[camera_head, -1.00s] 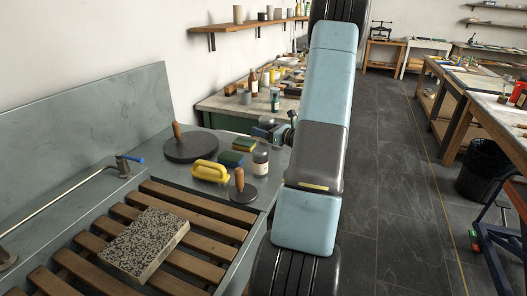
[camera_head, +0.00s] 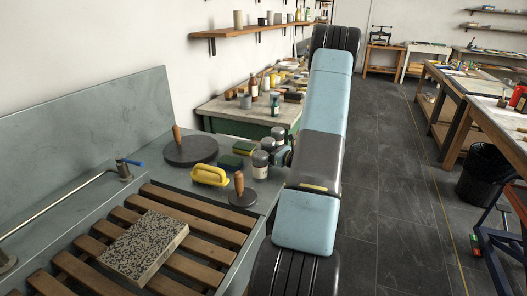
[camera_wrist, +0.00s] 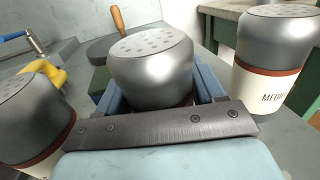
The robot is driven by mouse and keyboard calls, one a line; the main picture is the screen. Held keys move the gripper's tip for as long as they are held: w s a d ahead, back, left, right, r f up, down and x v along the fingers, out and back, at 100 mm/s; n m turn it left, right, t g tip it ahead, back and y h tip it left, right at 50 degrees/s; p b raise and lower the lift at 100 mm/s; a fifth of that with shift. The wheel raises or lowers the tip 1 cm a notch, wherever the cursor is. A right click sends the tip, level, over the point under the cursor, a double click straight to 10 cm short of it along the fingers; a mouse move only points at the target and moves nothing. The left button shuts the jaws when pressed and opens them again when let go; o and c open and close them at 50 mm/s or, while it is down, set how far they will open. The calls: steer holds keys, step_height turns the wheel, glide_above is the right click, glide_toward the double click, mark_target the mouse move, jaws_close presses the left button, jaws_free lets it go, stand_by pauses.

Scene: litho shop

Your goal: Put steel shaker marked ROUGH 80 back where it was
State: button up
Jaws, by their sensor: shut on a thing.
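My gripper (camera_wrist: 152,88) is shut on a steel shaker (camera_wrist: 150,62) with a perforated domed top, upright between the two blue fingers. Its label is hidden by the jaws, so I cannot read its marking. In the head view my gripper (camera_head: 278,156) reaches in from the right and the held shaker (camera_head: 267,144) is partly visible. I cannot tell whether its base touches the counter. A second steel shaker (camera_wrist: 30,115) with a red band stands to its left, its lettering out of sight. A third shaker (camera_wrist: 275,55), its label starting "MEDI", stands to its right.
A yellow-handled brush (camera_head: 210,174), a green sponge block (camera_head: 231,161), a dark disc with wooden handle (camera_head: 190,151) and a smaller one (camera_head: 243,195) crowd the counter. A speckled stone (camera_head: 145,245) lies on wooden slats. A bench (camera_head: 225,108) stands behind.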

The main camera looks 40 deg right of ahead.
steer(key=o, duration=1.2)
steer(key=shift+c, duration=0.2)
steer(key=v, duration=1.2)
